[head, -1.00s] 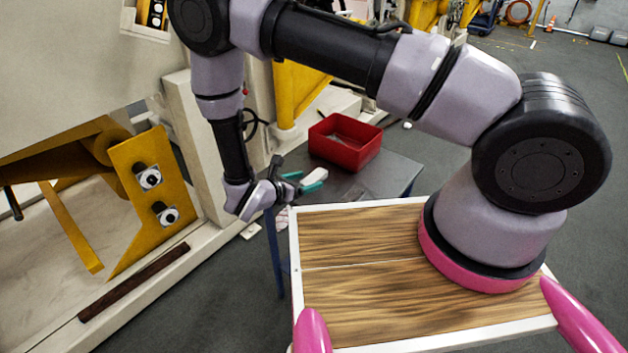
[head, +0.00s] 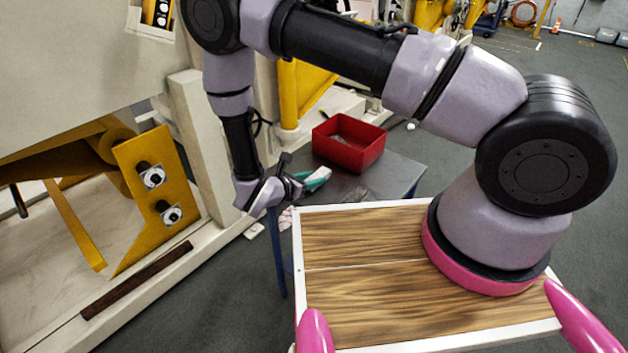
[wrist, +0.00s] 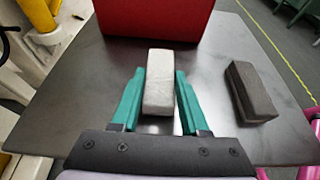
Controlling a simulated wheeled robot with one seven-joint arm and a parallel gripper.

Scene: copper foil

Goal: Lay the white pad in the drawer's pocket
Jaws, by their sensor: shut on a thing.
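The white pad, a pale grey-white block (wrist: 158,84), is between the two teal fingers of my gripper (wrist: 160,75) in the wrist view. My gripper is shut on it, and the pad sticks out past the fingertips above the dark table. In the head view my gripper (head: 318,178) is at the table's near left side, and the pad is hard to make out there. I cannot pick out the drawer or its pocket in either view.
A red bin (head: 348,142) stands on the dark table (head: 400,176); it also shows ahead in the wrist view (wrist: 150,18). A dark block (wrist: 250,92) lies to the right of the pad. A yellow-and-white machine (head: 150,190) stands at left.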

